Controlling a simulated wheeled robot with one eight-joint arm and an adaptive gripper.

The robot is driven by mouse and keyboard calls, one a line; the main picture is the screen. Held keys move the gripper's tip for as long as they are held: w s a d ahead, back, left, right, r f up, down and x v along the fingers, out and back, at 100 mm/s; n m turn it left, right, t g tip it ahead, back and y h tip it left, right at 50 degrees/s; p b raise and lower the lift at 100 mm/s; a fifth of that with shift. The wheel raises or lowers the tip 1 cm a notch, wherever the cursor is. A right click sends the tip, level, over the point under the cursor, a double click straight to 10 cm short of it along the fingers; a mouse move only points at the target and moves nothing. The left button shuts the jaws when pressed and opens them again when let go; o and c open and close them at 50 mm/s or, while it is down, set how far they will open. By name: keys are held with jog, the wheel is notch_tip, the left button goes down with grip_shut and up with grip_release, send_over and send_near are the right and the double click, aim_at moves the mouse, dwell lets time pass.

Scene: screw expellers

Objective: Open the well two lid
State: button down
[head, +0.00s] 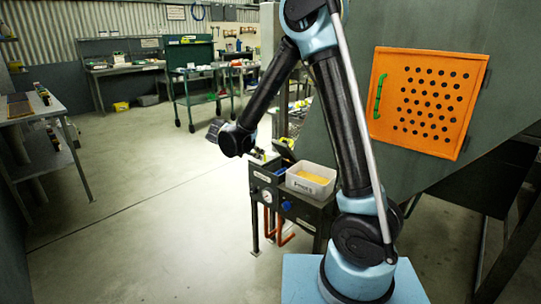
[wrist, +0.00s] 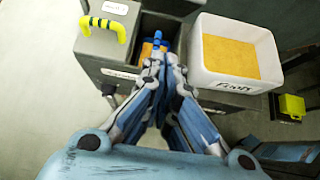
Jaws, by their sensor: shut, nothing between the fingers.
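In the wrist view, a grey bench unit (wrist: 108,52) has a block with a yellow handle (wrist: 104,28) on top at the left. Beside it is a dark, uncovered well (wrist: 172,26) with something blue and orange in it. The small labels are not legible enough to tell which well is number two. My gripper (wrist: 170,60) is shut and empty, with its tips over the front edge of the dark well. In the head view, the unit (head: 268,190) stands left of my arm, and a dark raised flap (head: 284,151) shows at its back.
A white bin of yellow-orange material (head: 311,180) sits on the unit's right side; it also shows in the wrist view (wrist: 203,78). An orange perforated panel (head: 428,100) is on the large grey machine at right. The floor at left is clear.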

aim_at(287, 148)
jog(key=w+d+f, duration=0.3)
jog(key=w+d, duration=0.3)
jog(key=w, duration=0.2)
jog(key=shift+w+d+f, duration=0.2)
jog(key=shift+w+d, duration=0.1)
jog(key=shift+d, duration=0.05)
jog(key=shift+a+r, duration=0.1)
jog(key=shift+r, duration=0.05)
dwell(0.4)
